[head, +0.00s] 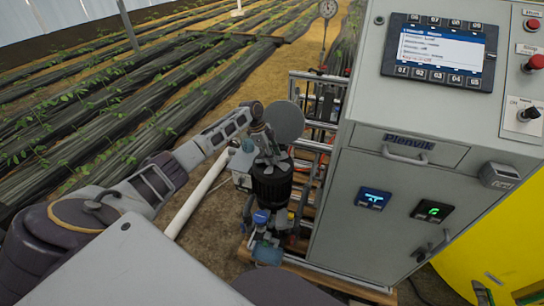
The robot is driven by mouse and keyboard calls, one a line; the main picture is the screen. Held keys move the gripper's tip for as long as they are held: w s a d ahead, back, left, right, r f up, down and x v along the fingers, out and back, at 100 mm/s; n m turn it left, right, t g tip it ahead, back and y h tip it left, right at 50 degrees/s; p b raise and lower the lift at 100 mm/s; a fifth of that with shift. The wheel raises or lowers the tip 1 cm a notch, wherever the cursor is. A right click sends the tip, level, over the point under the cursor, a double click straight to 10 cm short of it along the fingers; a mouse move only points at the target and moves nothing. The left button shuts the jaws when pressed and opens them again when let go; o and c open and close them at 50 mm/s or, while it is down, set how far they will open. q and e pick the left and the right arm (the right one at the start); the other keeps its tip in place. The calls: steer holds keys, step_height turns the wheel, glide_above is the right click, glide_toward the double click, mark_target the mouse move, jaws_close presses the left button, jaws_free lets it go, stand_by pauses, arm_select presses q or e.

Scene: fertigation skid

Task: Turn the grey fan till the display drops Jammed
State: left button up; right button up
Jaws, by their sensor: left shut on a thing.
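The display (441,48) at the top of the grey cabinet is lit, with a blue header and lines of text too small to read. My left gripper (268,152) is at the top of the dark motor (272,182), left of the cabinet, with its fingers pointing down. It is shut on the grey fan (272,162), which the fingers mostly hide. A round grey disc (285,120) stands upright just behind and right of the gripper. My right gripper is not in view.
The cabinet (385,195) rises close on the right of the motor. Pipes and a metal rack (318,95) stand behind it. A white pipe (200,200) runs along the ground to the left. A yellow tank (480,245) is at the lower right.

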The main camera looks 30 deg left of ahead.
arm_select(q)
steer(key=o, duration=1)
steer(key=shift+a+r, duration=0.2)
steer(key=shift+r, duration=0.3)
steer(key=v, duration=1.1)
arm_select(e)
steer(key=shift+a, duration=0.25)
arm_select(q)
steer(key=shift+s+f, duration=0.1)
steer(key=shift+f, duration=0.05)
